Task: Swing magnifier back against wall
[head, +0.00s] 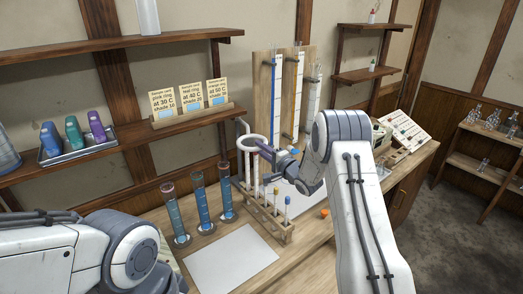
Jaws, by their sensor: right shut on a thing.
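The magnifier is a white ring (240,143) on a thin white arm, in the middle of the head view. It stands out over the bench in front of the wall, left of the upright board of tubes. My right gripper (267,152) is shut on the magnifier at the right side of its ring. The fingers are small here and partly cover that side of the ring. The left arm comes in at the lower left, and its gripper does not show.
Blue cylinders (201,206) stand left of a wooden rack (266,214) with capped droppers, below the magnifier. A white sheet (231,260) lies in front. A tall board (262,95) with tubes stands behind my right gripper. A shelf (190,122) with cards is at left.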

